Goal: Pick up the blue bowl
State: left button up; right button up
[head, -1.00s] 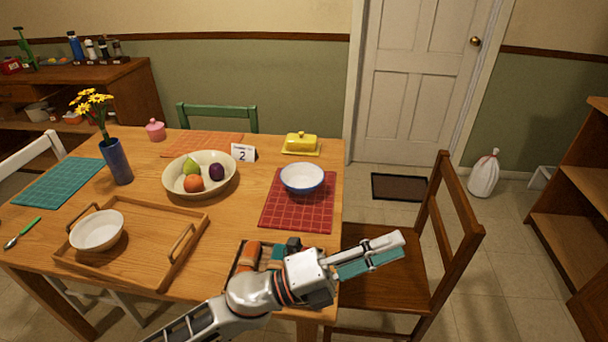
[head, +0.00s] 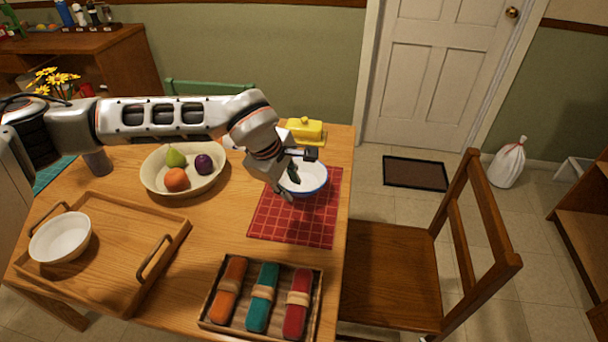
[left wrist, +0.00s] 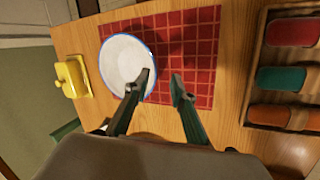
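The blue bowl (head: 309,181), white inside with a blue rim, sits upright on the red checked placemat (head: 298,224). It also shows in the left wrist view (left wrist: 120,62). My left gripper (head: 300,174) is open above the bowl and hides part of it. In the left wrist view its fingers (left wrist: 160,78) are apart and empty. One fingertip overlaps the bowl's rim there and the other lies over the placemat beside it. I cannot tell whether a finger touches the bowl. My right gripper is not in view.
A yellow butter dish (head: 305,130) stands behind the bowl. A fruit bowl (head: 150,183) is to its left. A wooden tray (head: 120,265) carries a white bowl (head: 60,238). A box of rolled napkins (head: 210,322) is at the front. A chair (head: 390,275) stands right of the table.

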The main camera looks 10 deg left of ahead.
aim_at(291, 190)
pick_arm(q)
jog(key=w+f, duration=0.1)
jog(key=f, duration=0.1)
jog(key=w+f, duration=0.1)
jog(key=f, duration=0.1)
jog(key=w+f, duration=0.2)
jog(key=shift+a+f+b, duration=0.3)
jog(key=shift+r, duration=0.1)
grip_shut()
